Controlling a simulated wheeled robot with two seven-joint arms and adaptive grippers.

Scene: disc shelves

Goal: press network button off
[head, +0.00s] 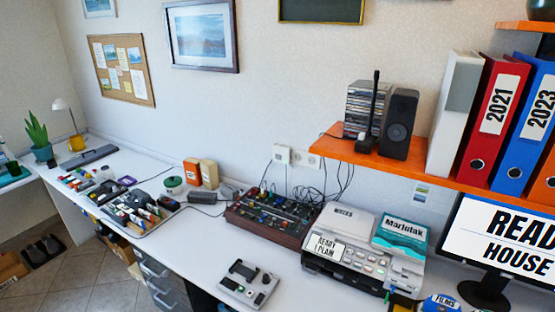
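No button marked as a network button can be made out. A black device with a tall antenna (368,138) stands on the orange shelf (455,182), in front of a rack of discs. A small white box (281,154) with cables is on the wall above the desk. A grey-white panel device (248,284) with black parts lies near the desk's front edge. A brown mixer-like console (272,217) with many small knobs sits behind it. Any labels on their controls are too small to read. Neither gripper is in view.
A printer-like machine (355,250) with buttons and a monitor (500,240) fill the desk's right side. A black speaker (400,122) and binders (495,115) stand on the shelf. Loose cables hang behind the console. The white desk (205,240) is clear left of the panel device.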

